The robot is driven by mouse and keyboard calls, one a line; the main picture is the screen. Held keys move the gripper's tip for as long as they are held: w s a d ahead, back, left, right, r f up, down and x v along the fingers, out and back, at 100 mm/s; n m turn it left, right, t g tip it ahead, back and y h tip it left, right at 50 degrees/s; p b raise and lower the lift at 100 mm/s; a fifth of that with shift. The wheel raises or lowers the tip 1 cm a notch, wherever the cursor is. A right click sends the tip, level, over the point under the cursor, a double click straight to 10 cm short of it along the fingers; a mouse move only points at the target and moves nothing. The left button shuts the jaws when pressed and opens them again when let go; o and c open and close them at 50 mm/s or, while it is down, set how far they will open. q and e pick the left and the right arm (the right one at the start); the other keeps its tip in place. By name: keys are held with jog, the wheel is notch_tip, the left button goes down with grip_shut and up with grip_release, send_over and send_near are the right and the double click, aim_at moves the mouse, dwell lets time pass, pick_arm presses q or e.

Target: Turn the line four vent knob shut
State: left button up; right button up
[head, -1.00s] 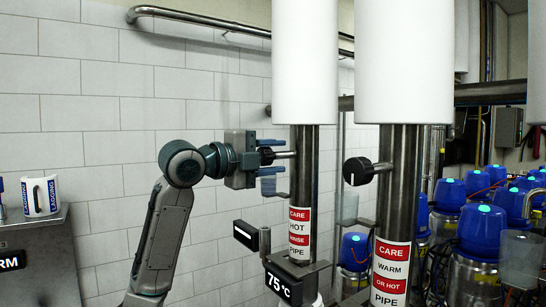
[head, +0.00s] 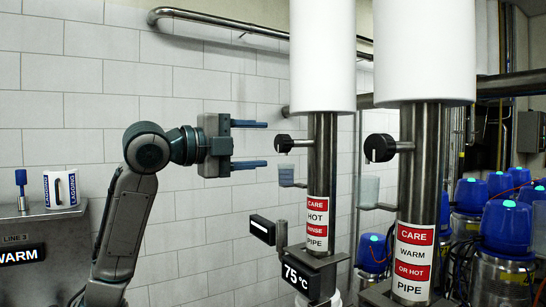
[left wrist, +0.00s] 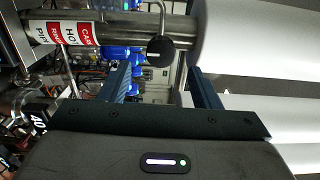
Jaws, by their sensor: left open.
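A round black vent knob (head: 283,144) sits on a short stem at the left side of the steel pipe (head: 322,160) labelled care, hot, rinse. A line number for this pipe is not readable. My left gripper (head: 266,145) is open and empty, its two blue fingers level, one above the other. Its tips point at this knob and stop a little short of it. In the left wrist view the knob (left wrist: 160,52) shows ahead, between and beyond the fingers (left wrist: 160,70), with a short white mark on its face. My right gripper is not in view.
A second black knob (head: 379,148) sits on the nearer warm-or-hot pipe (head: 409,205). A clear cup (head: 286,177) hangs under the first knob, above a 75 °C display (head: 300,279). A line 3 cabinet (head: 40,222) with a mug (head: 61,189) stands left. A tiled wall is behind.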

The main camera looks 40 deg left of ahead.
pick_arm(q)
jog(key=shift+b+v, duration=0.3)
jog(key=shift+v, duration=0.7)
